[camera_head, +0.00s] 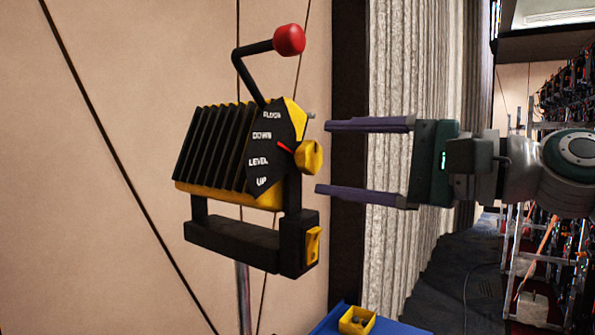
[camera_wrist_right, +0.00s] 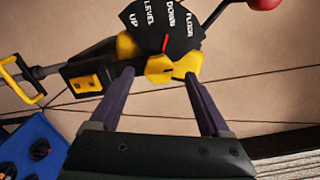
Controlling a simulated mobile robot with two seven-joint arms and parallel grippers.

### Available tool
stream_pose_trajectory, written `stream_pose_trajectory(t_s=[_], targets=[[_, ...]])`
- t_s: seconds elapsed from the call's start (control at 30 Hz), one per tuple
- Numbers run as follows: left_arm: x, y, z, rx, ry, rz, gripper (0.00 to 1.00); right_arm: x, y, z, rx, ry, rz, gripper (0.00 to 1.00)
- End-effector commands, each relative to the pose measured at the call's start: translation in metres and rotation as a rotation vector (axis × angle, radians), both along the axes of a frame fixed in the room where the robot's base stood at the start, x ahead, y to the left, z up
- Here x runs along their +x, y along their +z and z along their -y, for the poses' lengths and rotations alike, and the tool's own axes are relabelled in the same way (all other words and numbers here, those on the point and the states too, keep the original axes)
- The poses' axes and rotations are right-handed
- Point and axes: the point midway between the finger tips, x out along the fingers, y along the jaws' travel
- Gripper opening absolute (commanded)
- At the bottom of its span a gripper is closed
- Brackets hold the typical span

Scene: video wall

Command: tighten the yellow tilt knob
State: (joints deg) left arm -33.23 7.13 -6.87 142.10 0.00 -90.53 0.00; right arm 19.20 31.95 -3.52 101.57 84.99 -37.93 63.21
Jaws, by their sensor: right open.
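The yellow tilt knob (camera_head: 309,157) sits on the right side of a black and yellow finned lamp head (camera_head: 215,150). A black dial plate (camera_head: 270,150) beside it reads FLOOR, DOWN, LEVEL, UP, and a red pointer (camera_head: 284,146) lies between DOWN and LEVEL. My right gripper (camera_head: 320,157) is open, its two purple fingers one above the other, tips just right of the knob. In the right wrist view the knob (camera_wrist_right: 160,68) shows between and just beyond the fingertips (camera_wrist_right: 158,75). No contact shows. My left gripper is not in view.
A crank arm with a red ball (camera_head: 289,40) rises above the lamp head. A yellow switch (camera_head: 313,245) is on the lower black bracket. A pale curtain (camera_head: 410,260) and metal racks stand at right.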

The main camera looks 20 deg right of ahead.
Motion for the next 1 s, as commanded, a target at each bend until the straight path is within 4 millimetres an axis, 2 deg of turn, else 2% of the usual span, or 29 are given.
stream_pose_trajectory(t_s=[0.03, 0.1, 0.33, 0.5, 0.87, 0.93, 1.0], targets=[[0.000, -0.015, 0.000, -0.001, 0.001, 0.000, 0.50, -0.009, -0.009, 0.008, -0.006, -0.002, 0.001, 0.81], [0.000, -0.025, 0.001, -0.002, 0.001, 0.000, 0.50, -0.021, -0.010, 0.017, -0.006, -0.002, 0.000, 0.81], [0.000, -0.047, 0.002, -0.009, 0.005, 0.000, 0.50, -0.049, -0.006, 0.039, -0.002, -0.002, -0.002, 0.81], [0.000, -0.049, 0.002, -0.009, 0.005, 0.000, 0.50, -0.055, -0.002, 0.043, 0.000, 0.001, -0.002, 0.81], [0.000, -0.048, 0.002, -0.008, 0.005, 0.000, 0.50, -0.055, -0.001, 0.043, 0.000, 0.000, -0.001, 0.81], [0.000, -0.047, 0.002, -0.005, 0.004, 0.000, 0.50, -0.056, -0.003, 0.042, -0.009, 0.001, -0.003, 0.81], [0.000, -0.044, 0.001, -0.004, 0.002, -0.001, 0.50, -0.058, -0.013, 0.036, -0.060, 0.007, -0.006, 0.81]])
